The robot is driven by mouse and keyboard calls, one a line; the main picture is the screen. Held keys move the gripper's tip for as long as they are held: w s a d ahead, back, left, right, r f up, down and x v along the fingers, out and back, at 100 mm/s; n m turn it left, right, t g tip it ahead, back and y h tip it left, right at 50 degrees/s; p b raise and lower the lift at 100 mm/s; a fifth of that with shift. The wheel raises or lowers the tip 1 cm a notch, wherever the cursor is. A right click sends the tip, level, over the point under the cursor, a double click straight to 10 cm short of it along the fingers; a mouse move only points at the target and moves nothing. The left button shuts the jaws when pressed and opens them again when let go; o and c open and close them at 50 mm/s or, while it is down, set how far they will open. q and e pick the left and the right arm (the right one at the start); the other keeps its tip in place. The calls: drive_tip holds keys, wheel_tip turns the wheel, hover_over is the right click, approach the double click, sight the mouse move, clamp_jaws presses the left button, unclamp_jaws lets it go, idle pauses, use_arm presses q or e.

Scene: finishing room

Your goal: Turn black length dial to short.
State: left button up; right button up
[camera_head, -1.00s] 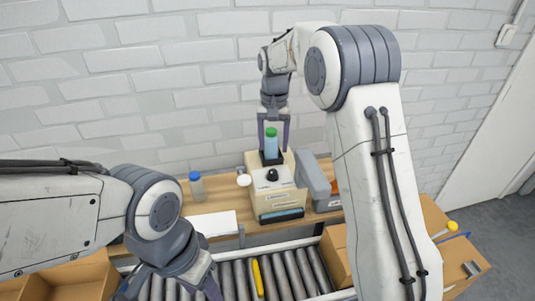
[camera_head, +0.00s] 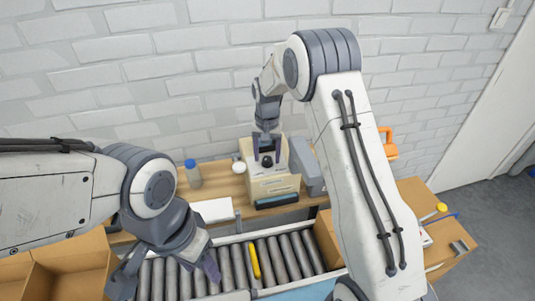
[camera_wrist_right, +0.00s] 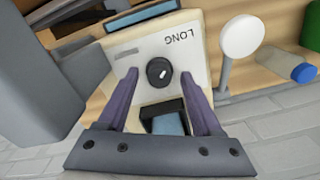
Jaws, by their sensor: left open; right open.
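The black dial (camera_wrist_right: 160,72) sits on the cream top of a box-shaped machine (camera_head: 268,185). In the right wrist view its short white mark tilts toward the upper right, on the side of the upside-down word LONG (camera_wrist_right: 179,38). A small grey strip (camera_wrist_right: 126,51) lies on the dial's other side. My right gripper (camera_wrist_right: 159,88) is open above the machine, its purple fingers on either side of the dial; contact cannot be told. In the head view the right gripper (camera_head: 268,156) partly covers the dial. My left gripper (camera_head: 165,277) is open and empty over the conveyor.
A blue-capped bottle (camera_head: 193,174), a white disc on a stand (camera_head: 239,167) and a white sheet (camera_head: 213,210) are left of the machine. A grey body (camera_head: 306,168) stands close on its right. Rollers (camera_head: 285,258) with a yellow item (camera_head: 254,261) run in front.

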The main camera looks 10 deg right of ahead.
drive_tip(key=shift+c, duration=0.4)
clamp_jaws()
drive_tip(key=shift+n, duration=0.4)
drive_tip(key=n, duration=0.3)
drive_tip(key=shift+n, duration=0.3)
drive_tip(key=n, duration=0.4)
drive_tip(key=shift+n, duration=0.3)
drive_tip(key=n, duration=0.4)
drive_tip(key=shift+p, duration=0.3)
drive_tip(key=n, duration=0.4)
drive_tip(key=shift+n, duration=0.4)
